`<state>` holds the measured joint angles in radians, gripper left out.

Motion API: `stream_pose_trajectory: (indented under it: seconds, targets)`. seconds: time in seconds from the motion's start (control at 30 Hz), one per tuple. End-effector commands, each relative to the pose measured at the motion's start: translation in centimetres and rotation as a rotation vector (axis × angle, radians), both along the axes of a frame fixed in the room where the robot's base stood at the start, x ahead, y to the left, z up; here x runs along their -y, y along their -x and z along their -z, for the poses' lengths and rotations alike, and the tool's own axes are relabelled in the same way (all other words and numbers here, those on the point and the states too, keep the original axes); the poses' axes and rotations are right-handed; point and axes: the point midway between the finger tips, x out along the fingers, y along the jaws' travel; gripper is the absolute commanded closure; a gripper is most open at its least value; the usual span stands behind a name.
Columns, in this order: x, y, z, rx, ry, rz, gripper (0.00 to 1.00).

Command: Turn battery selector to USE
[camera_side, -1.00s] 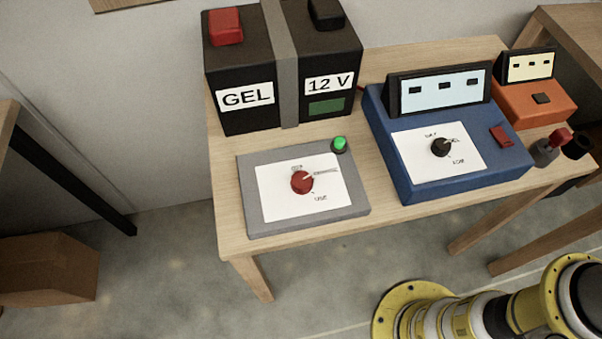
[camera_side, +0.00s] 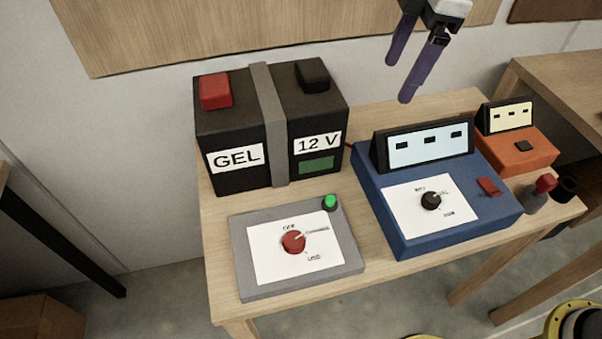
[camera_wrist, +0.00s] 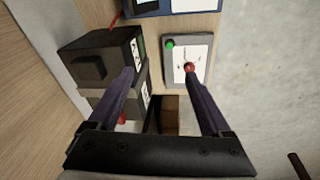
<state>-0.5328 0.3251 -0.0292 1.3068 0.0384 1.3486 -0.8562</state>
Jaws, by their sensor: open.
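The battery selector is a red round knob (camera_side: 293,242) on the white face of a grey box (camera_side: 240,270). Its pale pointer aims right and slightly up, at the middle label; OFF is above, and a label I read as USE is at lower right. In the wrist view the knob (camera_wrist: 189,67) shows by the tip of the right finger, on the grey box (camera_wrist: 205,70). My gripper (camera_side: 398,80) is open and empty, high above the back of the table. In the wrist view my gripper's (camera_wrist: 159,74) two purple fingers are spread wide.
A black GEL 12 V battery (camera_side: 235,125) with red and black terminals stands behind the grey box. A green button (camera_side: 330,202) sits on the box's corner. A blue device (camera_side: 400,240) with a black knob stands to the right, an orange one (camera_side: 530,155) beyond it.

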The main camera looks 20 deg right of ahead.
Motion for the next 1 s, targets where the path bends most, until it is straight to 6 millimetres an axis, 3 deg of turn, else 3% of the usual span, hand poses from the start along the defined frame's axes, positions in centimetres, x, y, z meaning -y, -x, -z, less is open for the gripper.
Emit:
stream_pose_trajectory:
  seconds: [0.03, 0.2, 0.3, 0.4, 0.53, 0.77, 1.0]
  targets:
    - [-2.7, -0.4, 1.8, -0.025, 0.016, -0.056, 0.17]
    - [-10.5, -0.1, 7.7, -0.091, 0.064, -0.199, 0.17]
    - [-13.9, 0.9, 11.2, -0.126, 0.093, -0.258, 0.17]
    - [-16.0, 2.4, 14.2, -0.163, 0.125, -0.303, 0.17]
    - [-17.4, 4.1, 16.4, -0.191, 0.152, -0.34, 0.17]
    - [-17.5, 4.5, 18.3, -0.191, 0.155, -0.345, 0.17]
    - [-17.4, 4.8, 22.9, -0.193, 0.155, -0.344, 0.17]
